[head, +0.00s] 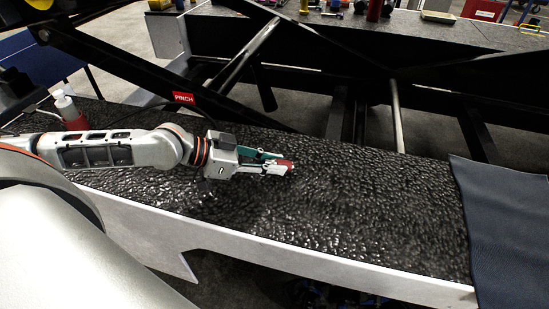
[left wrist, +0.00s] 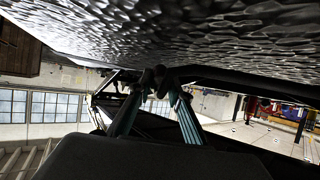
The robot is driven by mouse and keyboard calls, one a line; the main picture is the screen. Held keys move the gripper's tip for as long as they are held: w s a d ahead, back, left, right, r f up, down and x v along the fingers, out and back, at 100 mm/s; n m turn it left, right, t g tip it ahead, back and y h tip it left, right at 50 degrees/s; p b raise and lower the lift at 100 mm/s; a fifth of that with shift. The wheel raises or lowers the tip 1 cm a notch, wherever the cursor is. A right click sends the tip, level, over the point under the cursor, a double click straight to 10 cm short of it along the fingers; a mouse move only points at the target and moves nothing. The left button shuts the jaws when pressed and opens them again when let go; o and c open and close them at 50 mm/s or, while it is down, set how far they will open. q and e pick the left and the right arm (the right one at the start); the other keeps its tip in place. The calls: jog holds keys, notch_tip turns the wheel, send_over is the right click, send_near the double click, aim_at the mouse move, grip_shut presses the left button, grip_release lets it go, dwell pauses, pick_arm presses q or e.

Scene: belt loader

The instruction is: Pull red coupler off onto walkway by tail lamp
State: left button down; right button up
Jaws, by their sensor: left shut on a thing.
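The small red coupler (head: 289,166) is at the tips of my left gripper (head: 281,166) in the head view. The gripper is shut on it, just over the dark textured walkway (head: 340,215); I cannot tell whether the coupler touches the surface. In the left wrist view the fingers of the left gripper (left wrist: 157,80) meet around something dark, close to the walkway (left wrist: 180,35), which fills the top of that view. I cannot make out the tail lamp for certain. My right gripper is not in view.
A red and white bottle-like thing (head: 70,112) stands at the walkway's left end. Black lift beams with a red PINCH label (head: 184,98) cross behind the walkway. A dark blue cloth or mat (head: 503,215) covers the right end. The walkway between is clear.

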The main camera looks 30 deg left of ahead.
pick_arm(q)
jog(key=shift+f, duration=0.1)
jog(key=c, duration=1.8)
grip_release()
notch_tip(320, 180, up, 10)
jog(key=shift+r, duration=0.1)
